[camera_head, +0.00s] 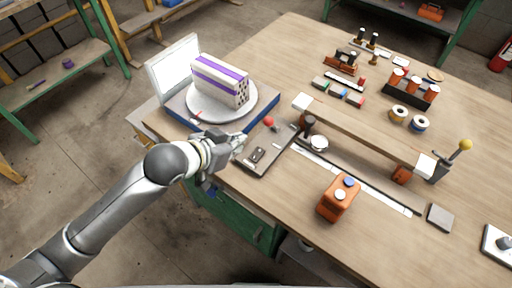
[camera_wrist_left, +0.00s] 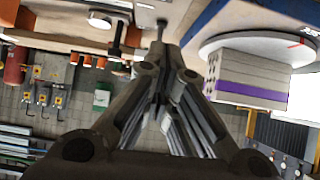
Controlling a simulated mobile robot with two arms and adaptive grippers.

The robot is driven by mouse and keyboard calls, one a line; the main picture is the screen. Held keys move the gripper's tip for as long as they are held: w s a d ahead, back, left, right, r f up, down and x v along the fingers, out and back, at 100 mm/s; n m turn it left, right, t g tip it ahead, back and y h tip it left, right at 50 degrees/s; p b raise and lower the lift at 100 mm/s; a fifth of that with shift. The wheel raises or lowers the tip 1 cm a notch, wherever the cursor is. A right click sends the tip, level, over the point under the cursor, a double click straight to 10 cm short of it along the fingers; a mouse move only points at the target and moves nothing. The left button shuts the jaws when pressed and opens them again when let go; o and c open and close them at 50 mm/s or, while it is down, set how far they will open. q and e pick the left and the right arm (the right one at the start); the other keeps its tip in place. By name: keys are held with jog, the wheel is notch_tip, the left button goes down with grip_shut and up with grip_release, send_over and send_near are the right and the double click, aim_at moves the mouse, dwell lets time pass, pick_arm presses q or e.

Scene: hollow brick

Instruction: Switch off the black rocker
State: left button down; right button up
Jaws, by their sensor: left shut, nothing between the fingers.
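A dark control plate (camera_head: 277,157) lies near the front left edge of the table. It carries a small black rocker (camera_head: 257,154) and a red-ball lever (camera_head: 269,122). Which way the rocker is tipped is too small to tell. My left gripper (camera_head: 238,141) is shut and empty, just left of the rocker at the plate's left edge. Its shut fingers (camera_wrist_left: 163,70) also show in the left wrist view, where the rocker cannot be made out. My right gripper is not in view.
A white hollow brick (camera_head: 221,84) with purple bands sits on a round white turntable (camera_head: 199,108), close behind my left gripper. A white panel (camera_head: 175,68) stands behind it. An orange box (camera_head: 338,198) and a long beam (camera_head: 360,133) lie to the right.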

pick_arm(q)
jog(key=p, duration=0.1)
send_over(256, 152)
jog(key=f, duration=0.5)
jog(key=shift+s+a+f, duration=0.15)
jog(key=shift+s+f, duration=0.25)
jog(key=f, duration=0.2)
jog(key=shift+w+f, duration=0.2)
jog(key=shift+f, duration=0.1)
jog(key=shift+d+f, duration=0.2)
jog(key=shift+f, duration=0.65)
jog(key=shift+w+f+p, duration=0.15)
jog(key=shift+f+p, duration=0.1)
jog(key=shift+p, duration=0.1)
